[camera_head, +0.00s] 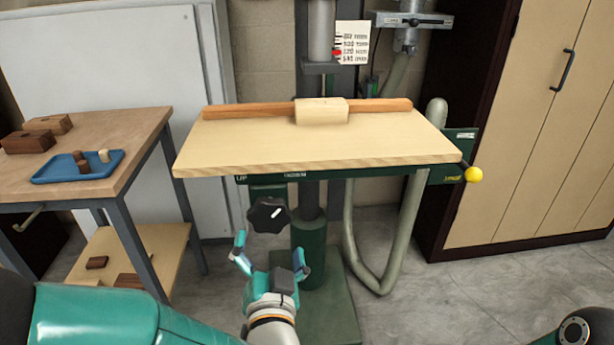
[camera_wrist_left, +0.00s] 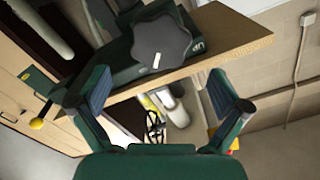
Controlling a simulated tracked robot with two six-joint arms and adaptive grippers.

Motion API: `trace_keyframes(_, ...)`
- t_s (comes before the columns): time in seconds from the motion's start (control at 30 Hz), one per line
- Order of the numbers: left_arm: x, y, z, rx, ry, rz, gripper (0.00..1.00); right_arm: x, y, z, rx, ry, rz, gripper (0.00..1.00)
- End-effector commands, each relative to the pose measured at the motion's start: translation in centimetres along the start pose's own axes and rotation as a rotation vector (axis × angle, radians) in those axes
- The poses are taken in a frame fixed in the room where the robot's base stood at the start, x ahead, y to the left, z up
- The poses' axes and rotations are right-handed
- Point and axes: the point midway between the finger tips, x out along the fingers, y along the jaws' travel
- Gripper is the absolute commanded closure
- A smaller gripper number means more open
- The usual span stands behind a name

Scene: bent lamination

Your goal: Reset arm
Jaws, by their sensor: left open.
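My left gripper (camera_head: 272,258) is open and empty in the head view, below the front edge of the drill press table (camera_head: 250,145). A black star knob (camera_head: 268,214) sits under that table, just above the gripper and apart from it. In the left wrist view, the open fingers of my left gripper (camera_wrist_left: 160,95) frame the gap below the tilted table edge, and the black knob (camera_wrist_left: 162,42) shows beyond them. My right gripper is not in view; only a dark part of my right arm shows at the lower right of the head view.
A light wood block (camera_head: 322,112) rests against a long wooden fence (camera_head: 240,111) on the table. A yellow ball handle (camera_head: 473,175) sticks out at the right. At the left, a workbench (camera_head: 120,128) holds a blue tray (camera_head: 75,177) and wood blocks. A cabinet stands right.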

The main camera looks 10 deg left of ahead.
Motion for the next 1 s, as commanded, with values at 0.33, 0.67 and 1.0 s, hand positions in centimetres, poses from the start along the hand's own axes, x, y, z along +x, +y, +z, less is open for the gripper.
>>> trace_keyframes(0.33, 3.3, -1.5, 10.6, 0.113, -0.22, -0.06, 0.0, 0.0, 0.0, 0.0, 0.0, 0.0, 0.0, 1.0)
trace_keyframes(0.67, -0.3, 7.5, 32.8, -0.041, -0.695, 0.355, 0.0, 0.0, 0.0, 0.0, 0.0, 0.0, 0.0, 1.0)
trace_keyframes(1.0, -14.2, 16.9, 38.8, -0.443, -1.234, 0.76, 0.0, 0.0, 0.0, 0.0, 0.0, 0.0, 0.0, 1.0)
